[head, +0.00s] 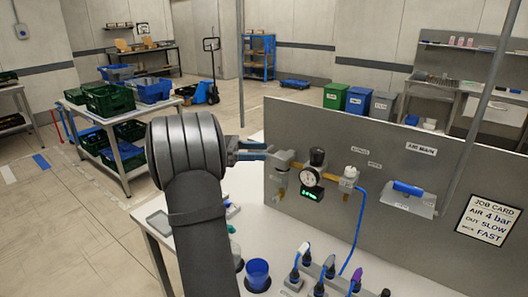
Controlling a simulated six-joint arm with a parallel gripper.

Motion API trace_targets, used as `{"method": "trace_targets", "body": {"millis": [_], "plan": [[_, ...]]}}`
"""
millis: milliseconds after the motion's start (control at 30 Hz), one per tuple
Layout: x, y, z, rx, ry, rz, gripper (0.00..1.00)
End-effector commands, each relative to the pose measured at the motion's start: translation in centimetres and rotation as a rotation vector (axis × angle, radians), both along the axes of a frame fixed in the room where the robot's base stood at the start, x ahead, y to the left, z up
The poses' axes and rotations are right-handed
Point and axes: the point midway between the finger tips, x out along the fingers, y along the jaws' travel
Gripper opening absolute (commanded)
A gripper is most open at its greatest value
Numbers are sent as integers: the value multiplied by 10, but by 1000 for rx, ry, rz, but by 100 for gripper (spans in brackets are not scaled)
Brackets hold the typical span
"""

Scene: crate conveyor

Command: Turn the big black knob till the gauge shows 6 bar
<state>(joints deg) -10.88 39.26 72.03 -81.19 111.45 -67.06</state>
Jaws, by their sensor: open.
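The big black knob (318,156) sits on top of the air regulator on the grey upright panel. The round white-faced gauge (309,177) is just below it; its needle is too small to read. A small green-lit digital display (312,195) hangs under the gauge, its figures not surely legible. My gripper (262,151) is open, left of the knob at about its height, with its blue-and-dark fingers pointing right. It appears apart from the knob, and a grey fitting (281,165) shows between them. Whether the fingers touch that fitting I cannot tell.
A white valve fitting (349,174) with a blue hose (357,235) stands right of the gauge. A job card (488,222) reads "AIR 4 bar". A blue cup (257,274) and several coloured plugs (320,280) stand on the white bench below.

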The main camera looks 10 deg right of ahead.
Motion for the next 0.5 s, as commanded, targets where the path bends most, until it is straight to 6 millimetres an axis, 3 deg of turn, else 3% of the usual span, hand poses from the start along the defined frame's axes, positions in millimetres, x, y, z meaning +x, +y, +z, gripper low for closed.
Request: {"method": "trace_targets", "body": {"millis": [33,267,500], "plan": [[-3,-10,3,1,-2,-5,49],[-6,-26,3,0,0,-4,49],[-17,-72,3,0,-1,-6,49]]}}
